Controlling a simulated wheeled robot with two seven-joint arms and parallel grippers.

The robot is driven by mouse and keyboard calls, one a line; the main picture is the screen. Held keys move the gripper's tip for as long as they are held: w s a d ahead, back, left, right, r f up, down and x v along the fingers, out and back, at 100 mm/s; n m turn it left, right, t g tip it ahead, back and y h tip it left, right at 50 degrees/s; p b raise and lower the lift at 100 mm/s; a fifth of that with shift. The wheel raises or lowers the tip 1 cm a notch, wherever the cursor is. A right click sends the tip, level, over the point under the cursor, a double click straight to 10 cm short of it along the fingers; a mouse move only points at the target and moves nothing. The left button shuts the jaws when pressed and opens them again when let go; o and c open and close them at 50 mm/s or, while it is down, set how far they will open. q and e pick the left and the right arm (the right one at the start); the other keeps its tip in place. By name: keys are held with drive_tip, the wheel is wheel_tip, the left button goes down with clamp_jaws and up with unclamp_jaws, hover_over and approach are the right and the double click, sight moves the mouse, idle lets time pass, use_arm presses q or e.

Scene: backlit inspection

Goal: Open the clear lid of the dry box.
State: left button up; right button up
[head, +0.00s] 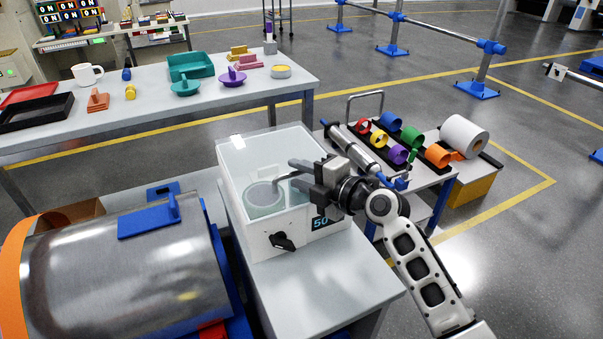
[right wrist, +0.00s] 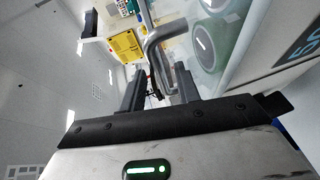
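The dry box (head: 262,241) is a white box with a clear lid (head: 245,150) on top, on a grey bench. The lid looks closed and flat. A grey bent handle (head: 283,177) stands on it, and it shows large in the right wrist view (right wrist: 153,45). My right gripper (head: 300,175) is over the lid at the handle. Its two fingers are apart in the right wrist view (right wrist: 160,85), with the handle at or just beyond their tips; contact is unclear. A round pale container (head: 264,197) shows through the lid. My left gripper is not in view.
The box front has a black knob (head: 283,241) and a display (head: 321,222). A large metal drum (head: 120,270) stands close on the left. A cart with coloured rings (head: 397,154) is at right. A table (head: 150,95) with dishes is behind. The bench front is clear.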

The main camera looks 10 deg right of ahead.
clamp_jaws()
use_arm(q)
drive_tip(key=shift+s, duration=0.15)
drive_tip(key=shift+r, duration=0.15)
use_arm(e)
drive_tip(key=shift+r, duration=0.15)
